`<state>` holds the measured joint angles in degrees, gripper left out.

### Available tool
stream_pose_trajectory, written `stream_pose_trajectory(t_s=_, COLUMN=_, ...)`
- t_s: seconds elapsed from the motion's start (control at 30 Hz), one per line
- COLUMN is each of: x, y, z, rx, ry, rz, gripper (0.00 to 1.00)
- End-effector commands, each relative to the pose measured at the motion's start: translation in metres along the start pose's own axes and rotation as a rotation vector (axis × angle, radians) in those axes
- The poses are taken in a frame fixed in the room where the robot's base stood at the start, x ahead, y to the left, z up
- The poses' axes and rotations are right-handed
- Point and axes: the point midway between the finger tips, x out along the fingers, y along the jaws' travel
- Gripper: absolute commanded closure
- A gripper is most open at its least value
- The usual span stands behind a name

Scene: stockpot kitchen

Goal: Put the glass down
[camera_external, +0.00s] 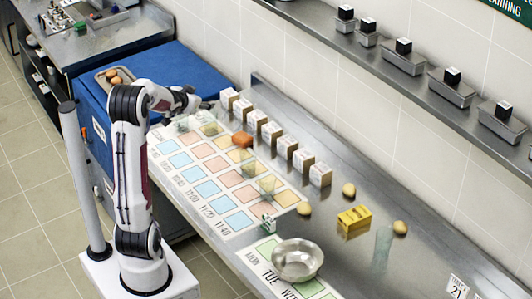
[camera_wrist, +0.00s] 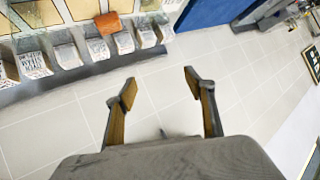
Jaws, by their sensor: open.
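A tall clear glass (camera_external: 383,245) appears to stand upright on the steel counter at the right, beside the yellow box. Other faint clear vessels, perhaps glasses, stand on the printed chart, one near its middle right (camera_external: 267,185) and one near its far end (camera_external: 209,129). My gripper (camera_external: 192,102) is at the far left end of the counter, near the blue cabinet and well away from the tall glass. In the wrist view my gripper (camera_wrist: 160,85) has its fingers spread, with nothing between them.
Several white labelled boxes (camera_external: 266,132) line the chart's back edge. An orange block (camera_external: 242,140) lies on the chart (camera_external: 216,163). A metal bowl (camera_external: 298,260), a yellow box (camera_external: 354,219) and several potato-like items (camera_external: 349,189) occupy the counter. A wall shelf (camera_external: 385,66) holds small trays.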

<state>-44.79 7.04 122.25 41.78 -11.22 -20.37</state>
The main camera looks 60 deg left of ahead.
Motion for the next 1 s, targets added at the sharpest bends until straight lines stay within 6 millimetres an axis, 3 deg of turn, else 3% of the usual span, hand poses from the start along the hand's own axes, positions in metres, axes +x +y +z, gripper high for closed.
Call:
stream_pose_trajectory(t_s=0.17, x=-0.04, y=0.037, z=-0.01, rx=0.014, ry=-0.035, rz=0.006, gripper=0.46)
stream_pose_trajectory(t_s=0.47, x=-0.11, y=0.097, z=0.0, rx=0.027, ry=-0.119, rz=0.051, gripper=0.46)
stream_pose_trajectory(t_s=0.77, x=-0.185, y=0.153, z=0.032, rx=0.048, ry=-0.216, rz=0.148, gripper=0.46)
stream_pose_trajectory(t_s=1.0, x=-0.248, y=0.193, z=0.072, rx=0.081, ry=-0.301, rz=0.263, gripper=0.46)
